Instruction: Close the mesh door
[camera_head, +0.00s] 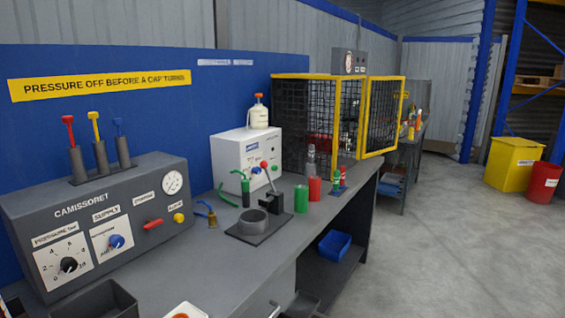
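The mesh door (382,118) has a yellow frame and dark mesh. It stands open, swung out from the yellow-framed mesh cage (306,122) over the front side of the bench. The cage stands at the far end of the bench, against the blue back panel. Through its mesh and opening I see something red and other parts, too small to make out. A round gauge on a grey box shows above the cage. Neither of my grippers is in view.
On the grey bench (215,265) stand a control panel (100,215), a white box (243,155), a round clamp fixture (258,222), and green (301,198) and red (314,188) cylinders near the cage. A blue bin (335,243) sits below.

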